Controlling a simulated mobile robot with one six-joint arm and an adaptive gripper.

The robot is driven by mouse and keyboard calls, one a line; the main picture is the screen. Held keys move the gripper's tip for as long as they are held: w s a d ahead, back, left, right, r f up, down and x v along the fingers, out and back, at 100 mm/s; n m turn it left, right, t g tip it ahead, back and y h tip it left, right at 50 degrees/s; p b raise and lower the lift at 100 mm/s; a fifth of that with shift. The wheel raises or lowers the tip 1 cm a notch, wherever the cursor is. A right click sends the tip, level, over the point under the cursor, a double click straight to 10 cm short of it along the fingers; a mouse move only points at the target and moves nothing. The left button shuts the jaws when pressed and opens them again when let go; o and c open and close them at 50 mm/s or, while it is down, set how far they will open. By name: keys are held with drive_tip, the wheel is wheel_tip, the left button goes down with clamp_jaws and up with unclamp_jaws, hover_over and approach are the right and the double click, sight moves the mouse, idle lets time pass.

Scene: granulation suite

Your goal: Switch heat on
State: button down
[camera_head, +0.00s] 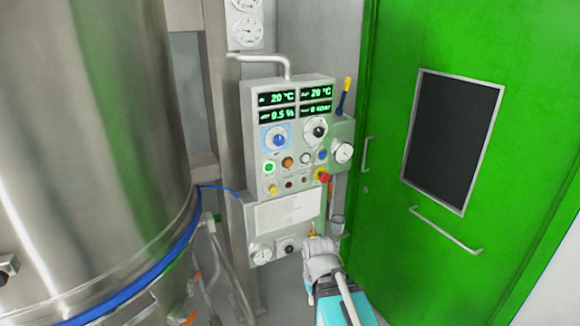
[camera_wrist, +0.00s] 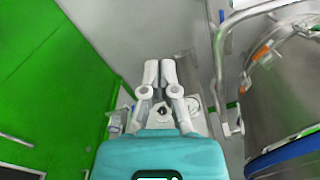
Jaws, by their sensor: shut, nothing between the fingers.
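A grey control panel (camera_head: 290,185) stands centre in the head view. It has green displays, a blue-backed dial (camera_head: 276,138), a black-and-white dial (camera_head: 317,130), and rows of small buttons including a lit green one (camera_head: 270,168) and an orange one (camera_head: 287,162). Labels are too small to read, so I cannot tell which control is heat. A lower box has a dark rotary knob (camera_head: 288,247) and a gauge (camera_head: 262,254). My gripper (camera_wrist: 159,72) is shut and empty. In the head view it is below right of the panel, beside the lower box. The knob also shows between its fingers in the wrist view (camera_wrist: 162,110).
A large steel vessel (camera_head: 90,130) fills the left. A green door (camera_head: 390,200) with a dark window (camera_head: 450,140) stands at the right. A red mushroom button (camera_head: 322,174) and a side gauge (camera_head: 343,152) are at the panel's right edge. A bent pipe (camera_head: 270,58) runs above it.

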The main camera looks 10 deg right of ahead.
sight(289, 164)
drive_tip(key=w+a+r+m+t+y, duration=0.2)
drive_tip(key=w+a+r+t+y, duration=0.15)
drive_tip(key=w, duration=0.55)
drive_tip(key=w+a+r+m+t+y, duration=0.1)
drive_tip(key=w+a+r+t+y, duration=0.2)
drive_tip(key=w, duration=0.5)
drive_tip(key=w+d+r+m+t+h, duration=0.1)
drive_tip(key=w+d+r+m+t, duration=0.9)
drive_tip(key=w, duration=0.4)
drive_tip(key=shift+w+d+r+m, duration=0.35)
drive_tip(key=shift+d+r+m, duration=0.35)
drive_tip(key=shift+d+r, duration=0.35)
drive_tip(key=shift+f+t, duration=0.15)
drive_tip(key=shift+t, duration=0.1)
drive_tip(key=x, duration=1.4)
drive_tip(key=shift+d+f, duration=0.1)
drive_tip(key=shift+w, duration=0.1)
